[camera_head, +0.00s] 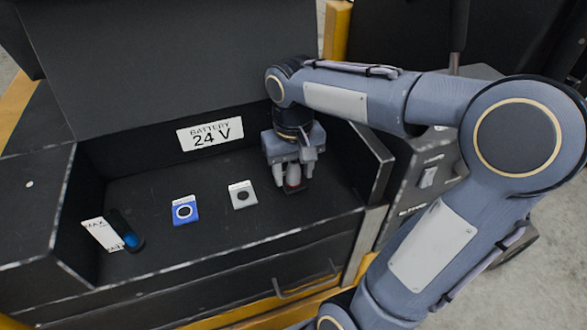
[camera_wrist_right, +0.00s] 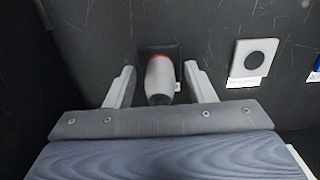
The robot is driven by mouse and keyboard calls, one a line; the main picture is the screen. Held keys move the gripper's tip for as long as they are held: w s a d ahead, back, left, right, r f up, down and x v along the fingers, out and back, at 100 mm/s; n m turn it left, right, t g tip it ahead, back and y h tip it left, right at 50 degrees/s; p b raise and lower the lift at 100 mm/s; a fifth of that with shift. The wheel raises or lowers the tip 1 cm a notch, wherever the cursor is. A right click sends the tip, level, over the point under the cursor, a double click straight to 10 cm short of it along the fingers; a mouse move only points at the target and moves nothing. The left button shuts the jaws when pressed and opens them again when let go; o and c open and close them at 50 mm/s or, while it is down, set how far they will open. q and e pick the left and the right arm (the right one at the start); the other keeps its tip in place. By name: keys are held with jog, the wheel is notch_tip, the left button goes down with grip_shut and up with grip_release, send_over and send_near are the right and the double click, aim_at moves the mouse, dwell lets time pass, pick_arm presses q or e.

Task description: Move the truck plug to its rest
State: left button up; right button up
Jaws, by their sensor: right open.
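The truck plug (camera_head: 293,177) is a grey cylinder with a red band, seated at a small dark base on the floor of the black battery compartment. It also shows in the right wrist view (camera_wrist_right: 160,82). My right gripper (camera_head: 294,173) is over it, with one finger on each side. In the wrist view the fingers (camera_wrist_right: 160,86) stand apart, with gaps beside the plug. A light grey plate with a dark round spot (camera_head: 242,195) and a blue plate with a white-ringed dark circle (camera_head: 185,210) lie to the left; I cannot tell which is the rest. My left gripper is out of view.
A black and blue object (camera_head: 127,232) lies by a white label (camera_head: 102,235) at the compartment's left end. A "BATTERY 24 V" label (camera_head: 210,134) is on the back wall. The right side wall (camera_head: 357,160) is close to my right gripper. The floor between the plates is clear.

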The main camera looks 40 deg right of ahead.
dwell(0.4)
grip_shut()
dwell(0.4)
jog(key=shift+r, duration=0.15)
jog(key=shift+r+p, duration=2.85)
jog(key=shift+r, duration=0.05)
notch_tip(320, 180, up, 6)
jog(key=p, duration=0.5)
